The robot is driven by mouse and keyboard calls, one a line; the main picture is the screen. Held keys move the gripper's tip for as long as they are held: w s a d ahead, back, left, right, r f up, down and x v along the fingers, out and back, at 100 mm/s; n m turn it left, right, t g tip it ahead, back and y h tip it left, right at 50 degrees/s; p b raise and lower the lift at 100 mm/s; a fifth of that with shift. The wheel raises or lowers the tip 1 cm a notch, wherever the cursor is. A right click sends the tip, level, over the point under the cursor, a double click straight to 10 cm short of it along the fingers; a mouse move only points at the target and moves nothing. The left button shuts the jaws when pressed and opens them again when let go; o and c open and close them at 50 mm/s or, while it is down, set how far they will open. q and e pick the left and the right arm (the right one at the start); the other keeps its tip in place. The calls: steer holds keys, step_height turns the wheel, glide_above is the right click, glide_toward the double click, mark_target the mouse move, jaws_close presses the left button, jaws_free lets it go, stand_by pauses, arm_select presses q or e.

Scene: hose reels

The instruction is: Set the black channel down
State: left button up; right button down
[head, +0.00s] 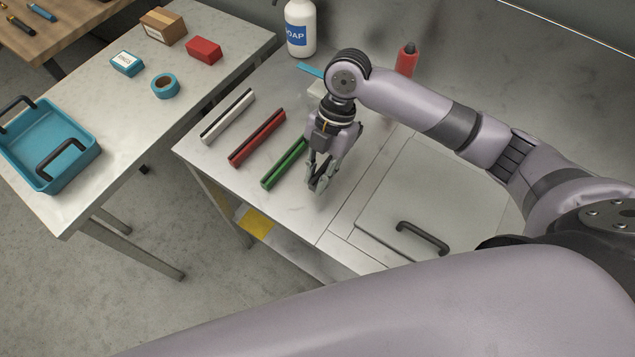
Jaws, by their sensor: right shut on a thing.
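My right gripper (320,184) is low over the light worktop (287,228), pointing down, just right of the green channel. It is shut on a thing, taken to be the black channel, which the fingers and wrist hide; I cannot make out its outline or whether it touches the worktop. A white channel (228,117), a red channel (257,138) and a green channel (285,163) lie roughly parallel in a row to the left of the gripper. My left gripper is not in view.
A grey lid with a black handle (423,238) lies right of the gripper. A soap bottle (300,28) and a red bottle (406,60) stand behind. The left table bears a blue tray (88,160), tape (165,86) and boxes. The worktop's front strip is clear.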

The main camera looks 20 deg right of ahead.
steer(key=shift+f, duration=0.35)
step_height(320, 180, down, 4)
steer(key=shift+f, duration=0.2)
steer(key=c, duration=1.5)
jaws_free()
steer(key=shift+f, duration=0.15)
steer(key=b+v, duration=0.1)
steer(key=v, duration=1)
steer(key=shift+b, duration=0.35)
steer(key=shift+w+d+r, duration=0.15)
steer(key=shift+d+r, duration=0.05)
steer(key=shift+r, duration=0.45)
